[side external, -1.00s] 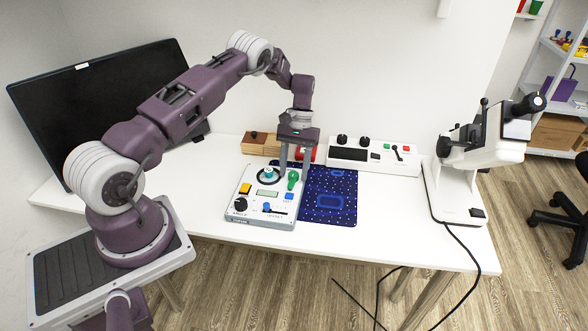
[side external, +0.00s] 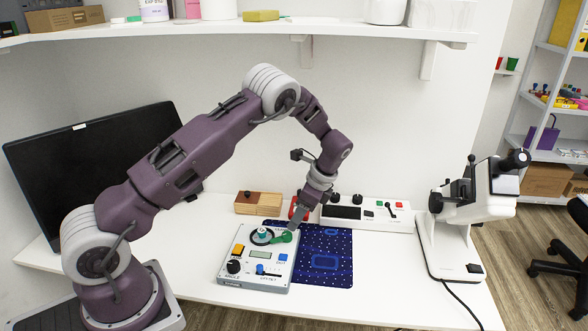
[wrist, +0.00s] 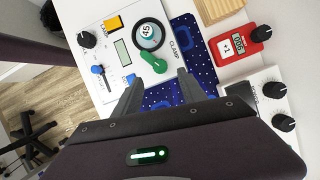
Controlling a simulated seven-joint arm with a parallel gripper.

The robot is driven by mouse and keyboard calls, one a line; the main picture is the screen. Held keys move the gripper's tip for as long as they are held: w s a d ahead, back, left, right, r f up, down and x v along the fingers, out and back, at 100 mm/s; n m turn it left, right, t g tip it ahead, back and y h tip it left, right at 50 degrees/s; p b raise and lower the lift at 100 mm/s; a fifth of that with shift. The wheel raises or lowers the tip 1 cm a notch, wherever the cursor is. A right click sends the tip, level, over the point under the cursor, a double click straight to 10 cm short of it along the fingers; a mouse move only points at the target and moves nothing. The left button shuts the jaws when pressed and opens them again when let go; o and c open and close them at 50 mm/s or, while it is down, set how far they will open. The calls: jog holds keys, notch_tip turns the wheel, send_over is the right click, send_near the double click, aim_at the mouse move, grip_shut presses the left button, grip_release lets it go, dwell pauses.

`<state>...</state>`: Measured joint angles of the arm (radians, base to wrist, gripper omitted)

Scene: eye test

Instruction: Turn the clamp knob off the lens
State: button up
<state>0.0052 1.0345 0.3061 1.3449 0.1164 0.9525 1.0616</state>
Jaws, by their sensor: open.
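The green clamp knob (side external: 281,238) sits on the white instrument panel (side external: 228,277), right of the round lens (side external: 262,235) with its black ring. In the side view its long part lies roughly crosswise, its left end close to the ring. In the wrist view the knob (wrist: 153,62) is beside the ring (wrist: 136,24) around the teal "45" lens (wrist: 146,31). I cannot tell whether it overlaps the ring's edge. My gripper (side external: 297,220) is just behind and right of the knob. In the wrist view its fingers (wrist: 158,76) are apart with nothing between them.
The panel also carries a yellow button (side external: 238,250), a black knob (side external: 233,267) and a blue slider (side external: 260,270). A dark blue mat (side external: 338,279) lies to the right. A red meter (wrist: 240,42), a wooden box (side external: 268,203) and a white control unit (side external: 385,225) stand behind.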

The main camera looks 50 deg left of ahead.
jog(key=s+d+r+n+t+h, duration=0.1)
jog(key=s+d+r, duration=0.1)
jog(key=r, duration=0.5)
jog(key=s+d+r+n+t, duration=0.1)
jog(key=s+d+r+n, duration=0.1)
jog(key=r, duration=0.5)
jog(key=s+d+r+n+t+h, duration=0.1)
jog(key=s+d+r+n, duration=0.1)
jog(key=r, duration=0.4)
jog(key=shift+s+d+r+t+h, duration=0.35)
jog(key=shift+s+d, duration=0.35)
jog(key=shift+d, duration=0.25)
jog(key=n+g+h, duration=0.1)
send_over(287, 233)
notch_tip(287, 233, down, 21)
jog(key=shift+s+d+r, duration=0.1)
notch_tip(287, 233, down, 7)
jog(key=shift+r, duration=0.2)
